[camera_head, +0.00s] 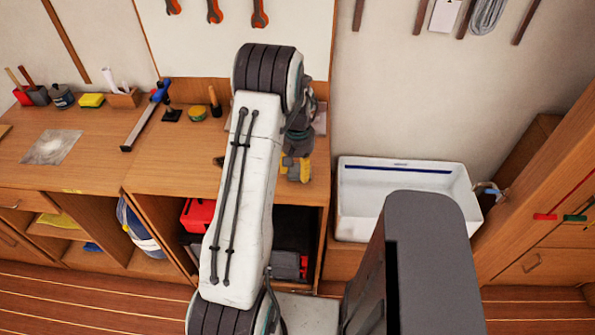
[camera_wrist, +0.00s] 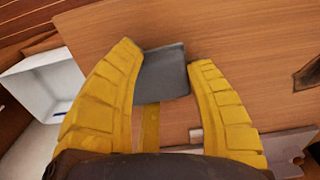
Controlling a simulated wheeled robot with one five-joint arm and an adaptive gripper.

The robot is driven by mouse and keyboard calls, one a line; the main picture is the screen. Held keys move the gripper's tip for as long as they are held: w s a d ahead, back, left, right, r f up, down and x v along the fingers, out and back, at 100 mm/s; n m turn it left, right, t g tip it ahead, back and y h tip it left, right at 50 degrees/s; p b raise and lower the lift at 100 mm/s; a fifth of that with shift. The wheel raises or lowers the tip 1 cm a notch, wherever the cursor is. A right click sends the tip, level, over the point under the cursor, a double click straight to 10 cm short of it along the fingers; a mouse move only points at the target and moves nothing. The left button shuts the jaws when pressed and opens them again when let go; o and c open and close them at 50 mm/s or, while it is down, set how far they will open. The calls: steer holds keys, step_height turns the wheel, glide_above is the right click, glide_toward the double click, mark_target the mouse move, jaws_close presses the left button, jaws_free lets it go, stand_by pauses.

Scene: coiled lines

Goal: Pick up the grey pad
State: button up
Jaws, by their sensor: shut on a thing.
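The grey pad (camera_wrist: 163,74) is a flat dark grey square between my two yellow fingers in the wrist view. My gripper (camera_wrist: 166,56) is shut on it, with one finger at each side of the pad. Wood bench surface lies beyond and around the pad; I cannot tell whether the pad touches it. In the head view my gripper (camera_head: 296,168) is over the right end of the workbench, partly behind my arm.
A white sink (camera_head: 356,207) is right of the bench. In the wrist view, a grey metal piece (camera_wrist: 280,150) lies near my right finger.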

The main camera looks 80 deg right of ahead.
step_height(320, 180, up, 3)
steer(key=shift+f+b, duration=0.15)
steer(key=shift+b, duration=0.25)
steer(key=s+a+r+b, duration=0.1)
steer(key=s+a+r, duration=0.1)
steer(key=s, duration=0.1)
steer(key=s+a+r, duration=0.2)
steer(key=s+a, duration=0.1)
steer(key=s+a+r+b, duration=0.1)
steer(key=s+a+r, duration=0.1)
steer(key=s+r, duration=0.1)
steer(key=shift+a+b, duration=0.15)
steer(key=shift+b, duration=0.15)
steer(key=shift+r, duration=0.1)
